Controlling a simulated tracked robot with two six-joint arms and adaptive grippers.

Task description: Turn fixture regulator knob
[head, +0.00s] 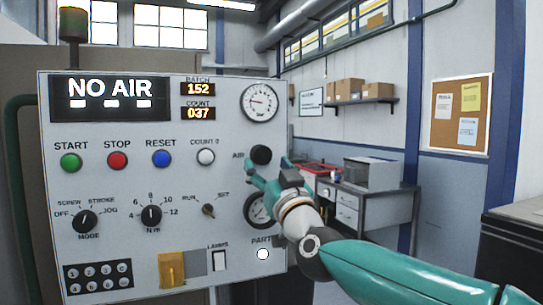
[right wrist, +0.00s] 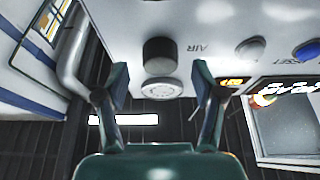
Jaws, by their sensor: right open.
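The black round regulator knob (head: 261,155) sticks out of the grey control panel (head: 120,235), right of the AIR label. It also shows in the right wrist view (right wrist: 160,54). My right gripper (head: 268,165) is open in front of the panel at the knob, coming from the lower right. In the right wrist view its two fingers (right wrist: 161,78) stand apart, one on each side of the knob's line, with gaps and nothing held. Whether the fingertips reach around the knob is unclear. My left gripper is out of view.
The lit display (head: 110,88) reads NO AIR. Coloured buttons and selector switches lie to the left. A workbench (head: 372,190) stands behind.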

